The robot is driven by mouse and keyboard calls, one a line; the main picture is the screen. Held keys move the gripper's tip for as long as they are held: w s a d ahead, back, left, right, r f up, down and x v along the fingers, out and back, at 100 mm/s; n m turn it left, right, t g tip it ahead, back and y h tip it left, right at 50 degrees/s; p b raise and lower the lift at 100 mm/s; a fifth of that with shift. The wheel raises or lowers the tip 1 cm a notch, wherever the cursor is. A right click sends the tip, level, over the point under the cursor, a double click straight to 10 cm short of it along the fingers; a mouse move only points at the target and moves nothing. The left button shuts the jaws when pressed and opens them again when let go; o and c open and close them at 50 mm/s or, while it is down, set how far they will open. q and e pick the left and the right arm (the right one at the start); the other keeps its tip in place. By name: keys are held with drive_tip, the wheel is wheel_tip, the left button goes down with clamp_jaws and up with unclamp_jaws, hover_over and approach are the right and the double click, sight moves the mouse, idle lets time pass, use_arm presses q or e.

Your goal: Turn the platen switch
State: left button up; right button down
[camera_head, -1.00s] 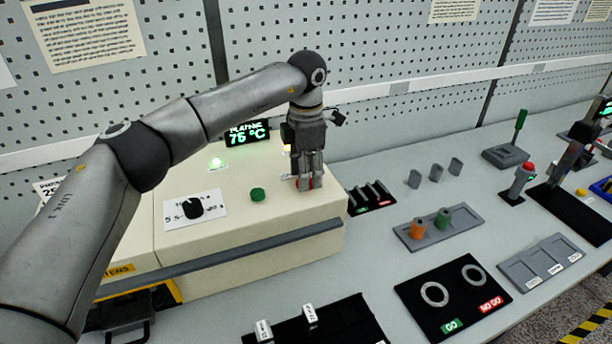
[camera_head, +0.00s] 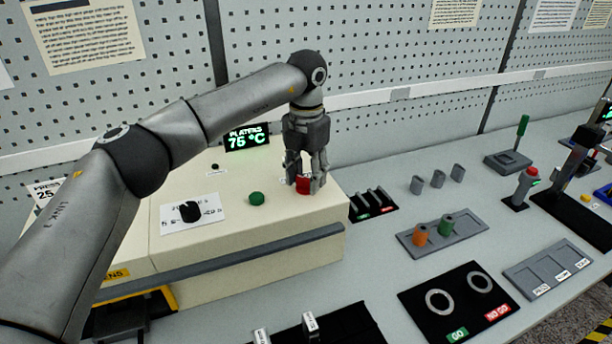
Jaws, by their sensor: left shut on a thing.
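The cream press housing (camera_head: 240,232) stands on the bench at left, with a display (camera_head: 247,137) on top reading "PLATENS 75 °C". My left gripper (camera_head: 305,188) points down at the right end of its top and is shut on a red piece (camera_head: 303,187), with a finger on each side. The fingers hide part of the piece, and I cannot tell whether it is the platen switch. A green button (camera_head: 257,198) sits left of it. Farther left, a black knob (camera_head: 190,211) sits on a white dial plate (camera_head: 172,229). My right gripper is not in view.
Right of the press are small levers (camera_head: 372,203), a grey tray (camera_head: 467,236) holding orange and green spools, and a black GO/NO GO board (camera_head: 425,320). A black rack (camera_head: 350,325) lies in front. A pegboard wall (camera_head: 400,60) stands behind.

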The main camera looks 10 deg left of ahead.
sight(306, 178)
use_arm(q)
drive_tip(key=shift+w+r, duration=0.1)
drive_tip(key=shift+r, duration=0.05)
idle(0.3)
drive_tip(key=o, duration=1)
wheel_tip(306, 178, up, 12)
drive_tip(key=shift+f, duration=0.1)
